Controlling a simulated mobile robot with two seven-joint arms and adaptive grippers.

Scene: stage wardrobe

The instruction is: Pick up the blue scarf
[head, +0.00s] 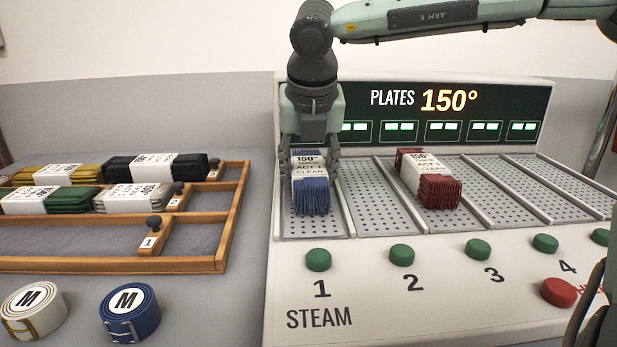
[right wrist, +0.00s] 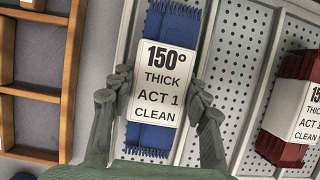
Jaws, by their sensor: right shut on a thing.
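The blue scarf (head: 311,197) lies folded on steam plate 1 (head: 312,228), with a white band reading 150°, THICK, ACT 1, CLEAN. My right gripper (head: 311,165) points down over it, its fingers at either side of the band. In the right wrist view the blue scarf (right wrist: 150,153) lies lengthwise between the fingertips of my right gripper (right wrist: 160,85), which is shut on it at the band. The scarf appears to rest on the plate; I cannot tell whether it is lifted. My left gripper is not in view.
A banded red scarf (head: 440,190) lies on plate 2 or 3, to the right. Wooden compartments (head: 232,215) with yellow, black, green and grey folded scarves are at left. Two rolled belts, white (head: 35,314) and blue (head: 130,313), lie in front. Green buttons (head: 318,260) line the steamer's front.

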